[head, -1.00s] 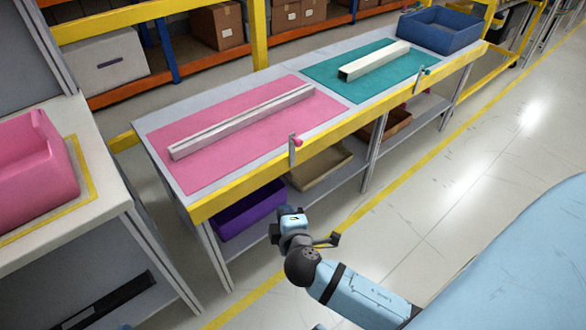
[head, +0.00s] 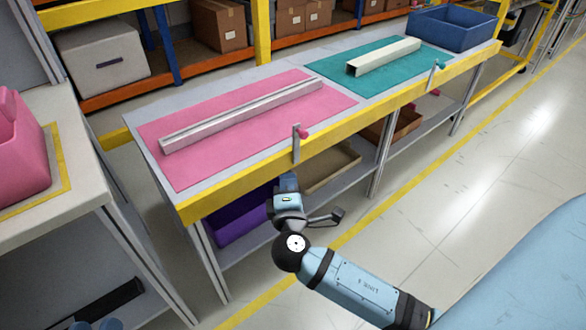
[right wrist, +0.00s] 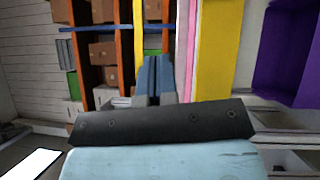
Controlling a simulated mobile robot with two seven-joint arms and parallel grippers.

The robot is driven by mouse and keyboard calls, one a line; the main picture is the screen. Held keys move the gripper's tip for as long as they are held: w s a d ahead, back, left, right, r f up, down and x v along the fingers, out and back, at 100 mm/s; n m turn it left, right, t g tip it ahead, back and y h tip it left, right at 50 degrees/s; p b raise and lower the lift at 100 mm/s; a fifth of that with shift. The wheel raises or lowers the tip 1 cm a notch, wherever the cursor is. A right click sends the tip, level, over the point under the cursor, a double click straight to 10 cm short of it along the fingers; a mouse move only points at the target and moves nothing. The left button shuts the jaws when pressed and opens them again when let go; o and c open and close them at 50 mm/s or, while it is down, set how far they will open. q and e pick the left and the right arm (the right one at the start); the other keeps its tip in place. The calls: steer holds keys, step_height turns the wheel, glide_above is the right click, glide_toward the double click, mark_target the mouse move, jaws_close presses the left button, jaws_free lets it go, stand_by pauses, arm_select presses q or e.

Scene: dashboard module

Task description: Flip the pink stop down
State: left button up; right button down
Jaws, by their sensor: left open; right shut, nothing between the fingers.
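The pink stop (head: 303,133) is a pink knob on an upright grey bracket at the yellow front edge of the workbench, beside the pink mat (head: 220,155). My right gripper (head: 287,182) is just below the bracket and slightly left of it, in front of the yellow edge, apart from the stop. Its blue fingers also show in the right wrist view (right wrist: 155,78), closed together with nothing between them. The stop cannot be made out in the right wrist view.
A long pale bar (head: 240,112) lies on the pink mat. A purple bin (head: 240,220) is on the shelf below. A pink bin (head: 20,150) sits on the left table.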

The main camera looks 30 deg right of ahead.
steer(key=b, duration=0.2)
glide_toward(298, 132)
steer(key=w+a, duration=0.1)
steer(key=w, duration=0.3)
steer(key=shift+w+d, duration=0.15)
steer(key=shift+d, duration=1.05)
steer(key=shift+w+d+r, duration=0.15)
steer(key=shift+d, duration=0.5)
arm_select(q)
steer(key=shift+d+r+t+h, duration=0.3)
steer(key=shift+d+r+h, duration=0.1)
steer(key=shift+r+h, duration=0.1)
steer(key=shift+s, duration=0.1)
